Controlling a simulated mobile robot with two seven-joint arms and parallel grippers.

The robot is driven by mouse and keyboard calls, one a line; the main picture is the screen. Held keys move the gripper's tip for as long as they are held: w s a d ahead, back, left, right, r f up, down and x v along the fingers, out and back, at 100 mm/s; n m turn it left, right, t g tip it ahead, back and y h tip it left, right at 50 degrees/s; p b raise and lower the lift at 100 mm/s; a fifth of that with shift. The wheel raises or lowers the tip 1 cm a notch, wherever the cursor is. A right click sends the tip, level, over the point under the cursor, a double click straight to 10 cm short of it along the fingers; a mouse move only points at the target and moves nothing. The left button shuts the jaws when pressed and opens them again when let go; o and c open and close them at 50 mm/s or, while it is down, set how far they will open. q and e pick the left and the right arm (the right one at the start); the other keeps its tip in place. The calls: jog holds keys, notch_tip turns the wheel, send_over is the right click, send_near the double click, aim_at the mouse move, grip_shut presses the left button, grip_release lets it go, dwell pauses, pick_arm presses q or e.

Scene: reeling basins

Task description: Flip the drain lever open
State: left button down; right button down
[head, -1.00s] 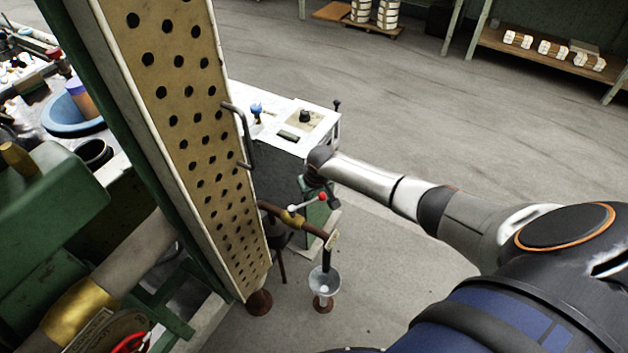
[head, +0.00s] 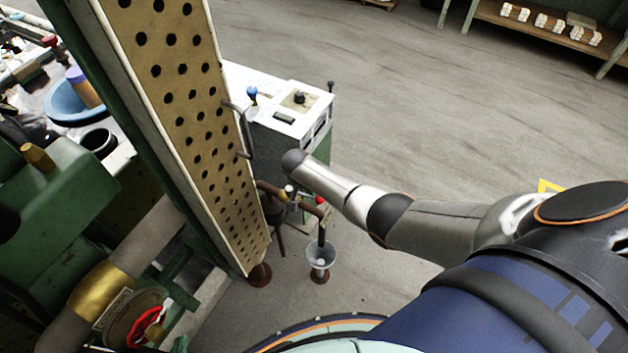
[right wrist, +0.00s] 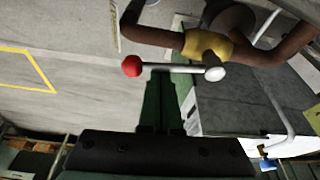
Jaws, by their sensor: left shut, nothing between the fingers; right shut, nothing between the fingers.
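The drain lever is a pale rod with a red ball (right wrist: 132,66) at its left end and a silver hub at its right end in the right wrist view. The hub sits on a brass valve (right wrist: 205,44) in a brown pipe (right wrist: 155,37). In the head view the red ball (head: 319,200) shows beside my right forearm, which hides part of the rod. My right gripper (right wrist: 162,82) is shut and empty; its green fingertips are at the rod, between ball and hub. I cannot tell whether they touch. In the head view it is hidden behind my arm. My left gripper is not in view.
A funnel (head: 321,252) stands under the pipe's end. A tall perforated panel (head: 185,80) with a handle stands left of the valve. A grey cabinet (head: 285,115) with a white top is behind it. Open floor (head: 400,110) lies to the right.

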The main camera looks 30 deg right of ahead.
jog(key=shift+s+a, duration=0.3)
jog(key=shift+a, duration=0.05)
dwell(0.5)
jog(key=shift+r+p, duration=0.2)
jog(key=shift+p, duration=0.15)
jog(key=p+v, duration=0.4)
jog(key=v, duration=0.8)
jog(key=shift+p, duration=0.35)
